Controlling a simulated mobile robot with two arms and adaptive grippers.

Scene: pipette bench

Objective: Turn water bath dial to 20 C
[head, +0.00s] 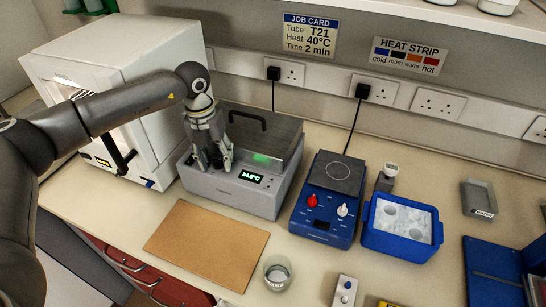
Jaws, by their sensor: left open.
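The water bath (277,191) is a grey box with a dark lid and black handle, standing left of centre against the back wall. Its front display (252,177) glows with a temperature, seemingly in the mid thirties C, but the digits are too small to be sure. My left gripper (214,166) is open and points down at the left part of the bath's front panel, left of the display. The dial is not visible; the gripper's fingers cover that part of the panel. I cannot tell whether they touch it. My right gripper is not in view.
A white machine (150,55) stands left of the bath, behind my left arm. A blue hotplate (323,229) with red and white knobs stands to the right, beside a blue ice tub (401,254). A brown board (206,244) and a small beaker (278,272) lie in front.

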